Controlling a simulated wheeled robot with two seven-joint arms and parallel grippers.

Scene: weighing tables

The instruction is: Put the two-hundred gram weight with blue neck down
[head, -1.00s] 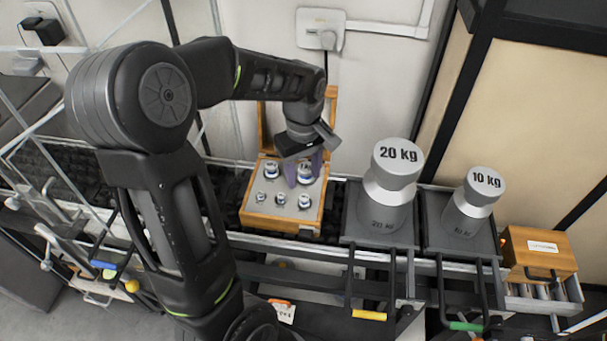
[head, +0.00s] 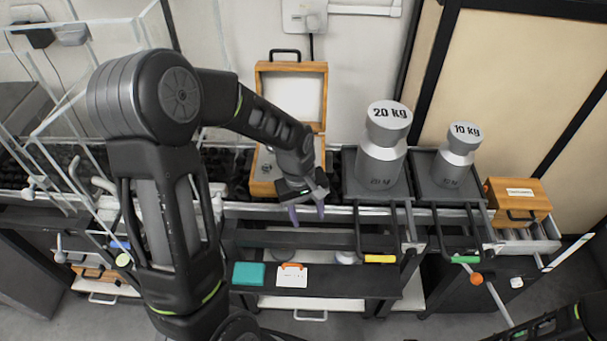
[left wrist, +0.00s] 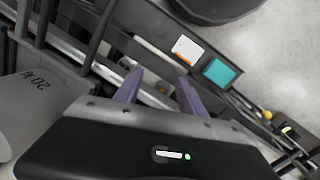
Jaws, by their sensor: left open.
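My left gripper (head: 307,215) is open, its two purple fingers pointing down in front of the wooden weight case (head: 262,186). In the left wrist view its fingers (left wrist: 158,92) are apart with nothing between them. The case stands open on the table, its lid (head: 294,93) raised at the back. My forearm and wrist cover most of the case, so the two-hundred gram weight with blue neck cannot be made out now. A small metal weight (head: 267,168) shows at the left of the case. My right gripper is not in view.
The 20 kg weight (head: 381,150) and the 10 kg weight (head: 456,160) stand on dark platforms right of the case. A closed wooden box (head: 518,198) is further right. A teal item (head: 249,274) and a white card (head: 292,276) lie on the lower shelf.

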